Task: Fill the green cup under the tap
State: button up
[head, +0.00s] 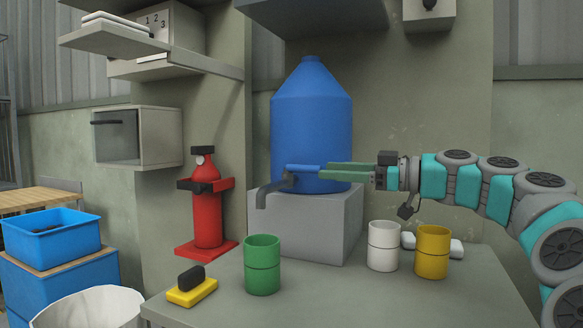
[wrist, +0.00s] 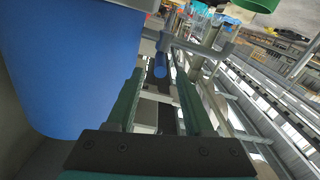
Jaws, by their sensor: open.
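The green cup (head: 262,266) stands upright on the grey table, and its green edge shows in the wrist view (wrist: 258,4). The grey tap spout (head: 262,198) bends down above it in the head view; exact alignment in depth is unclear. No water stream shows. The tap's blue handle (head: 303,168) points right, toward my gripper (head: 323,170). My gripper is open, with its green fingers level. In the wrist view the handle (wrist: 160,65) appears between the fingertips (wrist: 160,74), with gaps at both sides. The cup's inside is hidden.
The blue water jug (head: 311,120) stands on a grey block (head: 325,225), close beside my fingers in the wrist view (wrist: 70,60). White (head: 383,247) and yellow (head: 432,253) cups stand at right. A yellow sponge-like block (head: 192,292) and red extinguisher (head: 206,210) are left.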

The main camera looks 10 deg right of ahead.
aim_at(301, 169)
jog(key=shift+p+x, duration=0.45)
jog(key=shift+x, duration=3.4)
grip_shut()
